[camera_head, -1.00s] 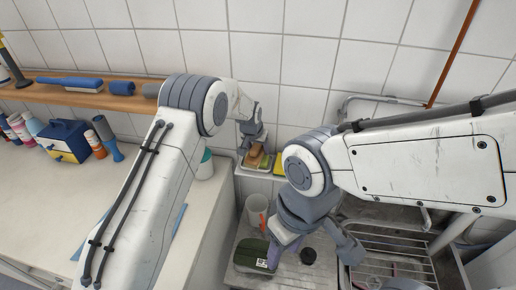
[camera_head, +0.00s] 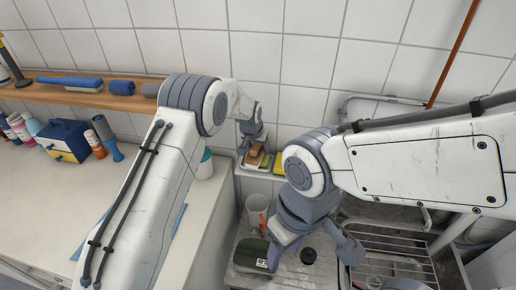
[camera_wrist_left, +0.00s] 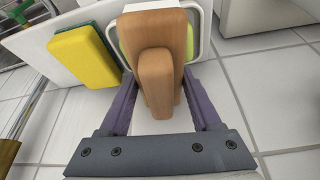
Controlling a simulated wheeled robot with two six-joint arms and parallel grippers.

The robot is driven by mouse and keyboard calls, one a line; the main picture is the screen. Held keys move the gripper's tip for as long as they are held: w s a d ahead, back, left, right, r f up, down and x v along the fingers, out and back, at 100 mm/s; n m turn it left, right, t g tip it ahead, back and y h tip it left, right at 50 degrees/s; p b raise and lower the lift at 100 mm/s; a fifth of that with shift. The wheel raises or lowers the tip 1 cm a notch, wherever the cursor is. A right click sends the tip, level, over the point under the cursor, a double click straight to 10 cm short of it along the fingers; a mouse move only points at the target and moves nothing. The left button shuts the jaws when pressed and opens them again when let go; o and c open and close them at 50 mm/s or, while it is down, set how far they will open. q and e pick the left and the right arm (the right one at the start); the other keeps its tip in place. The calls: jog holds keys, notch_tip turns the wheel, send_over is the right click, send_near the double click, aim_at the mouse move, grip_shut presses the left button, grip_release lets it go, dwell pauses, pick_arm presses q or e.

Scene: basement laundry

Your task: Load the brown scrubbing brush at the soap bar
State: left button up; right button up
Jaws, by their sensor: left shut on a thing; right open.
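The brown scrubbing brush (camera_wrist_left: 156,80) is between the fingers of my left gripper (camera_wrist_left: 157,95), which is shut on it. It also shows in the head view (camera_head: 257,151) at the ledge by the tiled wall. The light green soap bar (camera_wrist_left: 189,43) lies in a white-rimmed dish directly behind the brush in the wrist view. The brush covers most of the soap, and I cannot tell for certain whether they touch. My right gripper (camera_head: 314,246) is open and empty above the sink area.
A yellow and green sponge (camera_wrist_left: 84,57) lies beside the soap dish. Below are a white cup (camera_head: 256,209), a dark green pouch (camera_head: 250,255) and a wire rack (camera_head: 385,240). A wooden shelf (camera_head: 60,93) and a blue-yellow box (camera_head: 67,142) stand at left.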

dwell(0.3)
pick_arm(q)
jog(key=shift+r+p, duration=1.95)
jog(key=shift+r, duration=1.6)
jog(key=shift+f, duration=0.1)
